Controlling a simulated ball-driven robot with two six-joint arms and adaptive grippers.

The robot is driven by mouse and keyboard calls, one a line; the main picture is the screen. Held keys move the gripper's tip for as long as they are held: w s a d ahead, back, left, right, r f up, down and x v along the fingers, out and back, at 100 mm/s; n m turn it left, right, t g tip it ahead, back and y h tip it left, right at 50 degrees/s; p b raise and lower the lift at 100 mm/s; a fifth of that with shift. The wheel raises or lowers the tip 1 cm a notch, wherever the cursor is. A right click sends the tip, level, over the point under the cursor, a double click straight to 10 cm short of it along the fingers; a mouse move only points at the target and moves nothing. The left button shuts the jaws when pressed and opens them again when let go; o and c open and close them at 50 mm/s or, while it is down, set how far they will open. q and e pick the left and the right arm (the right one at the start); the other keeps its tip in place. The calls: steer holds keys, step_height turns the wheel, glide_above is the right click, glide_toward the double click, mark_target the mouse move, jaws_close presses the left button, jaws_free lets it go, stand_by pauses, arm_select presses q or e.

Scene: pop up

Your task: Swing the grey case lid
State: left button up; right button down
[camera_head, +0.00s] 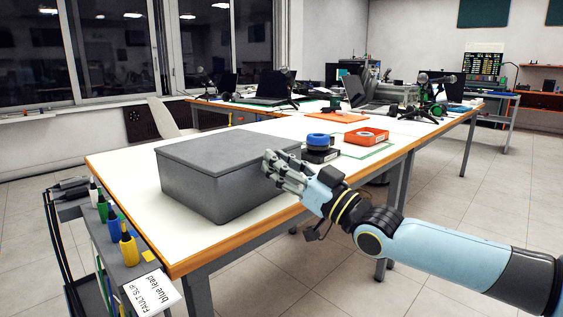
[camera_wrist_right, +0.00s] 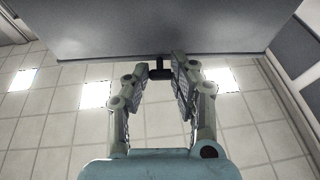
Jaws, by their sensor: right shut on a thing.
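The grey case (camera_head: 222,180) stands on the near end of the white table, with its flat grey lid (camera_head: 228,146) down on top. My right gripper (camera_head: 275,166) is at the right side of the case, by the lid's edge. In the right wrist view, the grey case (camera_wrist_right: 160,30) fills the top, and my right gripper (camera_wrist_right: 163,62) has its two fingers close around a small dark handle (camera_wrist_right: 158,68) at the case's edge. It is shut on this handle. The left gripper does not show in either view.
The white table (camera_head: 120,165) has free room left of the case. Blue tape (camera_head: 318,141) on black boxes and an orange tray (camera_head: 366,136) sit behind my right gripper. A side cart with colored bottles (camera_head: 129,247) and a paper slip (camera_head: 153,292) stands at the near left.

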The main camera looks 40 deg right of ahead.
steer(key=shift+f, duration=0.6)
steer(key=c, duration=1.5)
jaws_free()
steer(key=shift+c, duration=0.2)
steer(key=o, duration=0.4)
steer(key=shift+w, duration=0.2)
steer(key=shift+s+r, duration=0.1)
steer(key=shift+r, duration=0.05)
steer(key=v, duration=1.2)
